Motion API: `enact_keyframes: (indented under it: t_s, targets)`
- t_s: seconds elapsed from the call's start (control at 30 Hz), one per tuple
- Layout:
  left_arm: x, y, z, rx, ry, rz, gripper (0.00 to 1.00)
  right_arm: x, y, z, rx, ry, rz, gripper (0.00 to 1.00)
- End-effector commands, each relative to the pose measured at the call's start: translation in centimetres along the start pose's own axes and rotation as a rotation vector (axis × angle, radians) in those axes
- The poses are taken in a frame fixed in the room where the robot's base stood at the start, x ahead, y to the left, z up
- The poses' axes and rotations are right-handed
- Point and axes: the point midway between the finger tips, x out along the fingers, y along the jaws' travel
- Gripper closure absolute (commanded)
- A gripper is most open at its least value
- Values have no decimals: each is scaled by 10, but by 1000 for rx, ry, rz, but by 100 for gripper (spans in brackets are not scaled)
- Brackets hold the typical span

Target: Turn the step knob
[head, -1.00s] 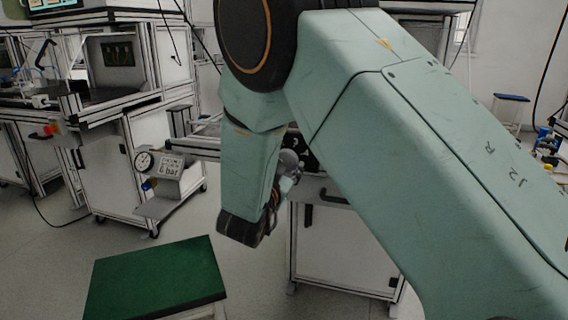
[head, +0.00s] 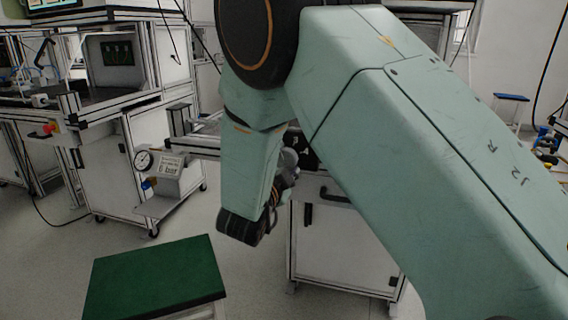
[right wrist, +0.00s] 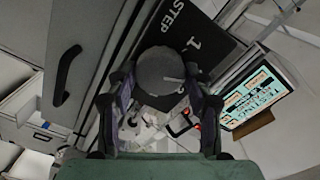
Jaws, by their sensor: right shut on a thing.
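The step knob (right wrist: 160,70) is a round grey knob with a thin white pointer line. In the right wrist view it sits on a dark panel (right wrist: 206,44) marked "STEP" and "1". My right gripper (right wrist: 160,80) is shut on the knob, with one finger on each side of it. In the head view my right arm comes in from the right, and its wrist hides the knob and most of the gripper (head: 287,165). My left gripper is not in view.
A white cabinet (head: 340,240) stands below the right gripper. A green-topped stool or table (head: 155,277) is at the lower left. A pressure gauge (head: 144,160) with a sign stands left. A lit screen (right wrist: 257,97) is right of the panel. Open floor lies between.

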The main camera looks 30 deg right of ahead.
Motion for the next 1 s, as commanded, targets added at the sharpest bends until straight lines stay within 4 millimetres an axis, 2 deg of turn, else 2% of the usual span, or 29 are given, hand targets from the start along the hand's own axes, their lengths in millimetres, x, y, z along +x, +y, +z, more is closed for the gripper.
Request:
enact_keyframes:
  t_s: [0.47,0.5,0.77,1.0]
  targets:
    - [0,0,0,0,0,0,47,1,-3,-1,20,3,-4,80]
    - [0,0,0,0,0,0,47,1,-3,-1,20,3,-4,47]
    - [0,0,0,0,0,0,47,0,-2,0,17,2,-2,25]
    - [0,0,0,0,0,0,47,0,-1,0,15,1,-1,25]
